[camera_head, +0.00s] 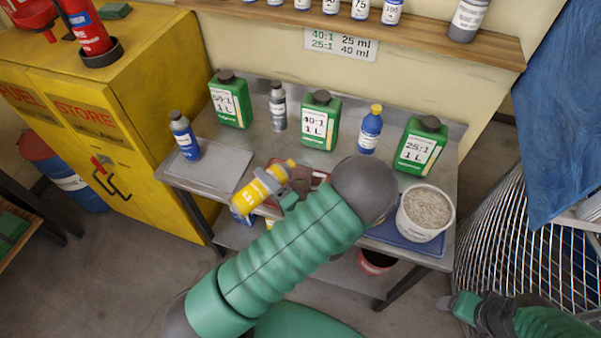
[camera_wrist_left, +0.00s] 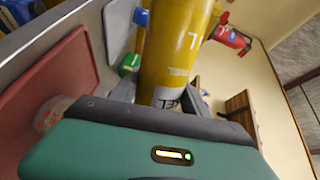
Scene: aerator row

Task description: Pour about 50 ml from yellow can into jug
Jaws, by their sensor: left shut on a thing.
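My left gripper (camera_head: 287,187) is shut on a yellow can (camera_head: 258,189) above the front of the metal bench. The can is tilted well over in the head view. It also fills the upper middle of the left wrist view (camera_wrist_left: 175,50), with my left gripper (camera_wrist_left: 165,100) around it. A clear, rounded vessel (camera_wrist_left: 52,113), possibly the jug, partly shows on a red mat (camera_wrist_left: 65,82) in the wrist view. My left arm hides that area in the head view. I see no liquid stream. My right gripper (camera_head: 466,308) is low at right, its jaws unclear.
Three green canisters stand along the bench's back, including the 40:1 one (camera_head: 320,121). Blue bottles (camera_head: 184,136) (camera_head: 370,131) and a grey bottle (camera_head: 278,107) stand near them. A white tub (camera_head: 424,212) is at right. The grey tray (camera_head: 205,172) has bare space.

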